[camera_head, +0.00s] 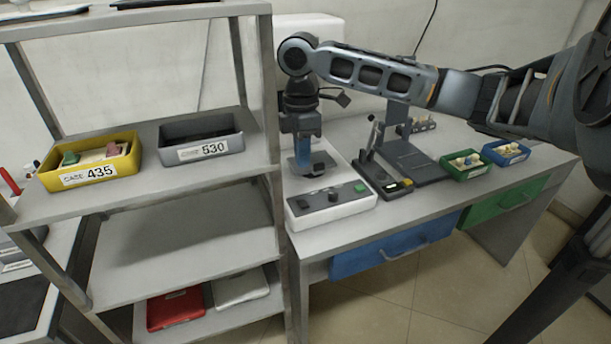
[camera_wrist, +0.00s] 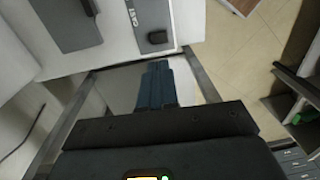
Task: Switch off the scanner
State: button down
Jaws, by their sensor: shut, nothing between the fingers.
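A white machine, which I take to be the scanner (camera_head: 350,208), stands at the left end of the grey table. Its dark front panel carries a dark knob or switch (camera_head: 333,197) and a green button (camera_head: 359,187). My gripper (camera_head: 314,172) points down over the machine, behind the panel, with its fingers together and empty. I cannot tell whether it touches the machine. In the wrist view the shut fingers (camera_wrist: 157,65) extend toward the machine's white body (camera_wrist: 115,47). A black switch (camera_wrist: 157,37) on a grey panel shows just beyond the fingertips.
A black device with a stand (camera_head: 415,160) is right of the machine. Green (camera_head: 467,172) and blue bins (camera_head: 505,153) stand farther right. At left, a grey shelf (camera_head: 190,248) holds a yellow bin (camera_head: 128,165) and a grey bin (camera_head: 235,143); its post stands close to the table.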

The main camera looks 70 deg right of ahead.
notch_tip(320, 180, up, 3)
jog(key=shift+w+r, duration=0.1)
jog(key=shift+w, duration=0.05)
dwell(0.7)
